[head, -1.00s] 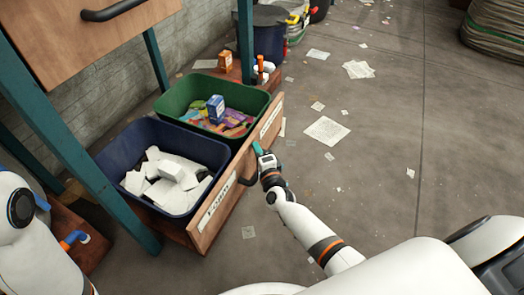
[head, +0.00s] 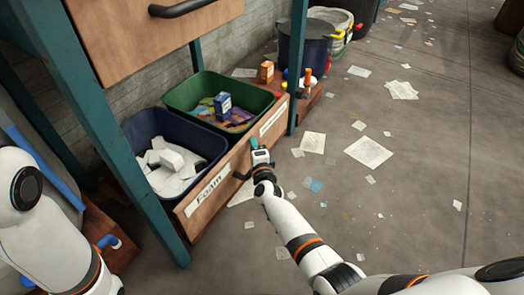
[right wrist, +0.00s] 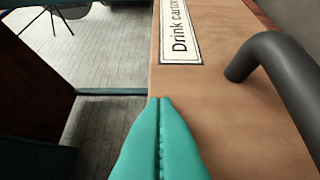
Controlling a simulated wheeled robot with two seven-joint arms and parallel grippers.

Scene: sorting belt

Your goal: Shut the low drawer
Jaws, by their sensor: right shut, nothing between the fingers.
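The low drawer (head: 222,187) has a wooden front with a "Foam" label, a second pale label and a dark handle. It holds a blue bin (head: 205,143) of white foam blocks and a green bin (head: 176,98) of cartons. Its front stands close to the line of the teal front legs. My right gripper (head: 254,144) is shut and empty at the drawer front, right of the handle. In the right wrist view its teal fingertips (right wrist: 160,101) overlap the front's edge, below the "Drink cartons" label; contact cannot be told. My left gripper is out of view.
An upper drawer (head: 130,40) with a black handle is above. A teal leg (head: 298,60) stands at the low drawer's right end, another (head: 120,165) at its near end. Dark bins (head: 305,50) stand behind. Papers (head: 369,151) litter the open floor at right.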

